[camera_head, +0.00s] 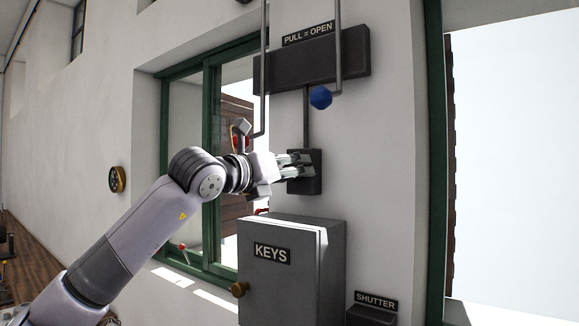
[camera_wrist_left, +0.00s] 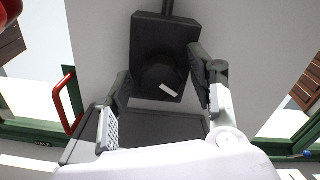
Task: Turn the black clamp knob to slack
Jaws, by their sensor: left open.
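The black clamp knob (camera_wrist_left: 158,76) shows in the left wrist view as a round dark shape with a white mark on its face. It sits on a dark box (camera_wrist_left: 165,35) fixed to the wall, which also shows in the head view (camera_head: 312,184). My left gripper (camera_head: 301,165) is in front of that box and hides the knob in the head view. In the left wrist view my open left gripper (camera_wrist_left: 158,66) has one finger to each side of the knob, with visible gaps. My right gripper is not in view.
A grey KEYS cabinet (camera_head: 285,290) juts out below, with a red handle (camera_wrist_left: 64,105) near it. Above are a dark PULL = OPEN housing (camera_head: 335,62) and a blue ball (camera_head: 320,97) on a rod. A green-framed window (camera_head: 212,110) lies left.

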